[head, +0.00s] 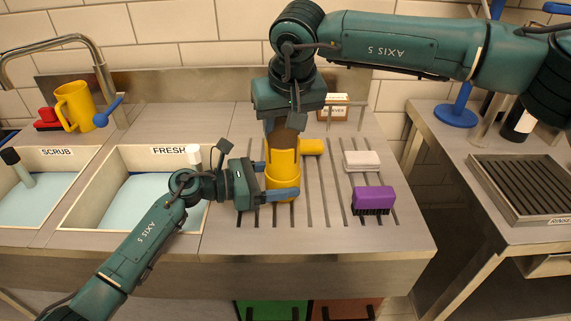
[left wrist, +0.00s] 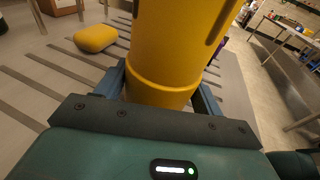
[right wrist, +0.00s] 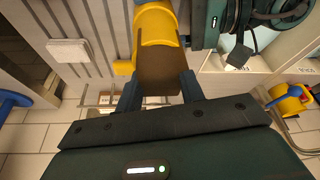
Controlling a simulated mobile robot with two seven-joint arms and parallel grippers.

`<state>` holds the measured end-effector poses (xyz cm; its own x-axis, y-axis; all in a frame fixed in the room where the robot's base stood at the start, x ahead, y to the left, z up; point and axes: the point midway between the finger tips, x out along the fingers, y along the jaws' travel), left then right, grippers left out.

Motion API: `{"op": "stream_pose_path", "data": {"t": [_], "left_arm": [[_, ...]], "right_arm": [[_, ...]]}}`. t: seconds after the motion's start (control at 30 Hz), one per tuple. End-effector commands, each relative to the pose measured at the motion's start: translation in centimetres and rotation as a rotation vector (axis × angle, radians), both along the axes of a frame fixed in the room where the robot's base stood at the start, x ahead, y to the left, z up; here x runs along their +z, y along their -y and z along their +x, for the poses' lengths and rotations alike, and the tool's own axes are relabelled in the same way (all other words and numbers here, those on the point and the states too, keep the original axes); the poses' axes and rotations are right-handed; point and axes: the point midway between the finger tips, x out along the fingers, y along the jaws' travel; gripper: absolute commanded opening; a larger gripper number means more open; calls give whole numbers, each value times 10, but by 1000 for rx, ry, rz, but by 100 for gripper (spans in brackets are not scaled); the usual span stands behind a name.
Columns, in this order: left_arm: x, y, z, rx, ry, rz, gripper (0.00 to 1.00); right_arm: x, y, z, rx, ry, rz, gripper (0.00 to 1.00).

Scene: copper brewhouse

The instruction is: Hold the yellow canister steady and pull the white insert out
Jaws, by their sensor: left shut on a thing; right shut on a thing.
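The yellow canister (head: 284,184) stands upright on the grooved drainboard, and it fills the middle of the left wrist view (left wrist: 162,70). My left gripper (head: 272,182) is shut around its lower part from the left, one finger on each side. The insert (right wrist: 160,72) looks brown, not white; it sticks out of the canister's top. My right gripper (right wrist: 160,92) is shut on the insert's outer end from above, and in the head view the brown part shows just below its fingers (head: 286,138). The insert's lower end is hidden by the canister, so its depth cannot be told.
A yellow piece (head: 312,146) lies behind the canister. A white block (head: 361,160) and a purple brush (head: 373,199) are to the right. Two sink basins, one marked FRESH (head: 120,188), lie left. The front right of the drainboard is clear.

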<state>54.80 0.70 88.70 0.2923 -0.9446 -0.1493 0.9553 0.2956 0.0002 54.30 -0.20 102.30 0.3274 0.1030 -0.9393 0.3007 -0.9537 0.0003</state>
Motion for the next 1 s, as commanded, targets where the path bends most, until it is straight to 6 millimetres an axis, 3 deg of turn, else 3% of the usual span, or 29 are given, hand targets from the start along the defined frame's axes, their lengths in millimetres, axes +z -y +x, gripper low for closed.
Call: {"op": "stream_pose_path", "data": {"t": [0.23, 1.0], "left_arm": [[-1, 0, 0, 0, 0, 1, 41], [-1, 0, 0, 0, -1, 2, 41]], "right_arm": [[0, 0, 0, 0, 1, 0, 1], [12, 0, 0, 0, 1, 1, 1]]}}
